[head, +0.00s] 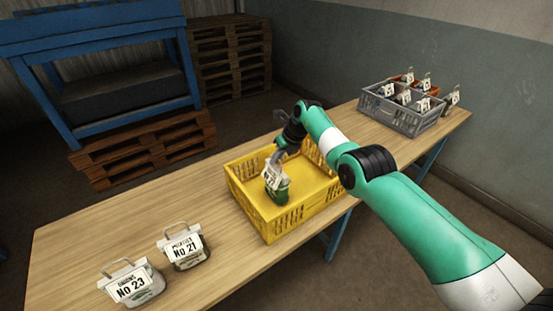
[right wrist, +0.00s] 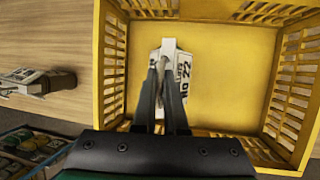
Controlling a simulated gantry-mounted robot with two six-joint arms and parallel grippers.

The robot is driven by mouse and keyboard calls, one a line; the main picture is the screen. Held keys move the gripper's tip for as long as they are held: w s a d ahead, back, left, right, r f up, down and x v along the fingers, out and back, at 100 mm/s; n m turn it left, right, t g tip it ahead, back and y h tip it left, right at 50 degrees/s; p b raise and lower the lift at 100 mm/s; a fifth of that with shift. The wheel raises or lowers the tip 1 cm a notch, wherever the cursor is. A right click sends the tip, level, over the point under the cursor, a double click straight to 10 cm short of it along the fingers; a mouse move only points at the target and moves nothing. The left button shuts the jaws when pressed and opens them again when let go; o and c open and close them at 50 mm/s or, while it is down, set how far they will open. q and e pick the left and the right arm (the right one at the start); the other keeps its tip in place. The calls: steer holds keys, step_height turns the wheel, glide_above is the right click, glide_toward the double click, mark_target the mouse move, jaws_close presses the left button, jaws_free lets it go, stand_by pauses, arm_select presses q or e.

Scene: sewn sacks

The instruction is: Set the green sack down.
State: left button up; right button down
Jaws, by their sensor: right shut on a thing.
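The green sack (head: 276,190) with a white tag is inside the yellow crate (head: 246,199), toward its left side. My right gripper (head: 277,154) is shut on the sack's top and reaches down into the crate. In the right wrist view the fingers (right wrist: 165,75) close on the sack's white handle, and the tag (right wrist: 184,80) reads No 22. The green body is mostly hidden there. I cannot tell whether the sack's bottom touches the crate floor. My left gripper is in neither view.
Two tagged sacks, No 23 (head: 131,285) and No 21 (head: 184,247), stand at the table's near left. A grey crate (head: 399,120) with several tagged sacks stands at the far right, with another sack (head: 451,99) beside it. The rest of the yellow crate's floor (right wrist: 225,60) is bare.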

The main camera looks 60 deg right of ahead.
steer(key=shift+f, duration=0.2)
steer(key=c, duration=0.9)
jaws_free()
steer(key=shift+f, duration=0.1)
steer(key=p+v, duration=0.4)
steer(key=p, duration=0.3)
steer(key=shift+w+d+r, duration=0.1)
steer(key=shift+r, duration=0.2)
steer(key=p+v, duration=0.3)
steer(key=v, duration=0.4)
steer(key=shift+s, duration=0.25)
